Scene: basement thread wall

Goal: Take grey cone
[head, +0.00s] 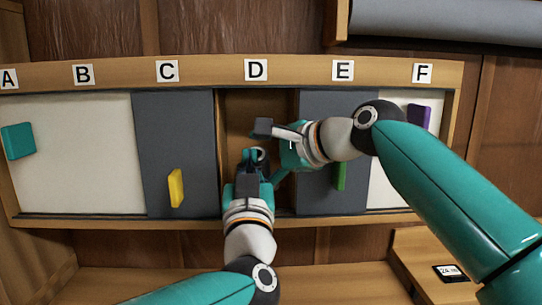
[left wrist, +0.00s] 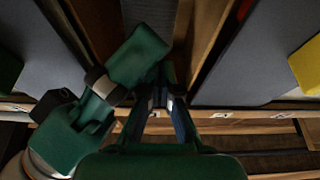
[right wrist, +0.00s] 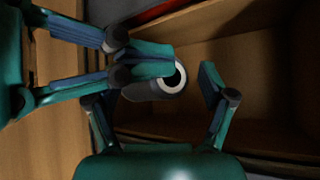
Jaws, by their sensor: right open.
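The grey cone (right wrist: 150,91) shows in the right wrist view with a pale ring and dark hole at its end. In the head view its ringed end (head: 258,153) is in front of open compartment D. My left gripper (head: 252,165) appears shut on it, its pads covering part of the cone; in the left wrist view its fingers (left wrist: 162,100) are close together and the cone is hidden. My right gripper (head: 268,150) comes from the right, open; in the right wrist view its fingers (right wrist: 165,105) stand on either side of the cone, with no clear contact.
The wooden wall cabinet (head: 130,72) has letters A to F. Grey panels (head: 180,130) flank compartment D (head: 245,105); the yellow handle (head: 176,188) and green handle (head: 341,176) stick out. A wooden ledge (head: 410,245) is at lower right. Both arms crowd the space before D.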

